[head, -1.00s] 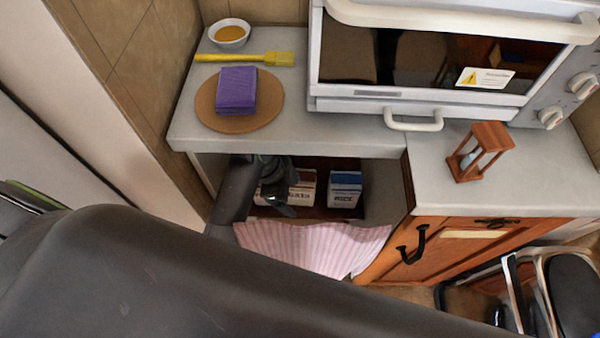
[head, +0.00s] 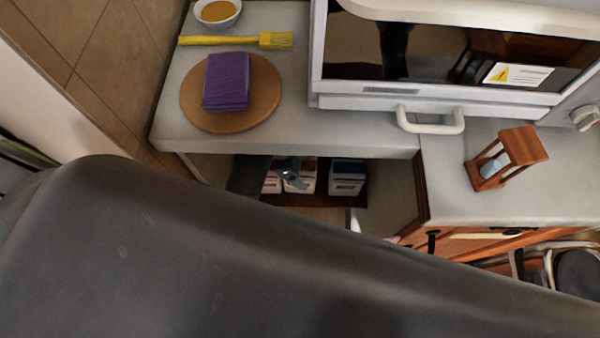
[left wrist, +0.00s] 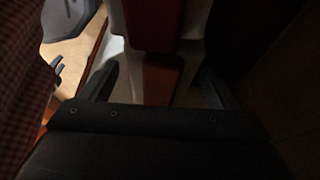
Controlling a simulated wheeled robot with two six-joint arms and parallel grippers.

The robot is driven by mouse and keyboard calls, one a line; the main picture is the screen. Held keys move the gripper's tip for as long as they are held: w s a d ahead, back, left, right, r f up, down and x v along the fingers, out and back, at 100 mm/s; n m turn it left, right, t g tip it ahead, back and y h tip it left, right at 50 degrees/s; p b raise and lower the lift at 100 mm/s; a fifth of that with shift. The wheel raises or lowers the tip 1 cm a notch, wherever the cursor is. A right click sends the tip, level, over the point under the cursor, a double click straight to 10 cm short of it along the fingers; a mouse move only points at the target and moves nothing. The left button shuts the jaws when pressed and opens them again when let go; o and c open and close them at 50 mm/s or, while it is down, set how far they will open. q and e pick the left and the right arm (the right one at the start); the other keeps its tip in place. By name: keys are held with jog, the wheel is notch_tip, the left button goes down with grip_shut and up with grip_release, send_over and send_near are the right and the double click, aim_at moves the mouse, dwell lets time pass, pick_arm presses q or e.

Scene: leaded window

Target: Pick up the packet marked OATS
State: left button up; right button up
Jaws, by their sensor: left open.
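In the dark left wrist view, my open left gripper (left wrist: 157,82) has a finger on each side of a pale packet with a red patch (left wrist: 155,20). No OATS marking is legible there. My right gripper is out of view.
The counter edge (head: 290,143) overhangs the compartment. My dark arm covers the foreground.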

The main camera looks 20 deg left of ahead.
pick_arm(q)
jog(key=shift+d+f, duration=0.15)
jog(key=shift+f, duration=0.25)
jog(key=shift+c, duration=0.3)
jog(key=c, duration=1.2)
jog(key=shift+w, duration=0.1)
jog(key=shift+c, duration=0.8)
jog(key=shift+r, duration=0.15)
